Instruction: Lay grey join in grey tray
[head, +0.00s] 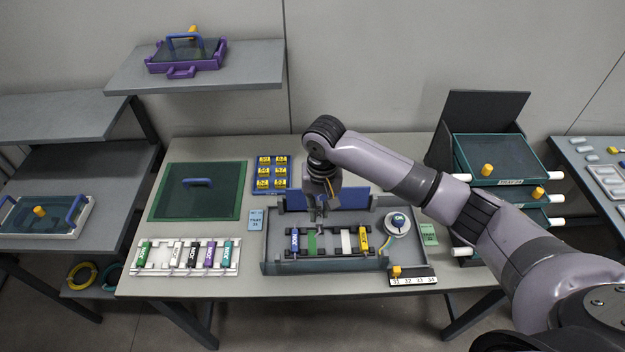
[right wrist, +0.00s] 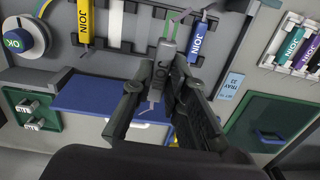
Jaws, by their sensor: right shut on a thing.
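My right gripper (head: 320,205) is above the grey open-topped station (head: 325,265) in the middle of the table. In the right wrist view it (right wrist: 163,85) is shut on a grey join (right wrist: 170,70), a small block with printed letters. The join hangs above the station, near the row of joins, and is apart from any tray. A pale grey tray (head: 72,233) with blue handles and a yellow knob sits on the left shelf; I cannot tell if it is the grey tray. My left gripper is not in view.
The station holds a blue join (head: 294,241) and a yellow join (head: 363,239). A white rack (head: 232,268) with several joins lies at the front left. A green mat-like panel (head: 225,208) is behind it. Teal drawers (head: 490,155) stand at the right, and a purple tray (head: 158,68) on the upper shelf.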

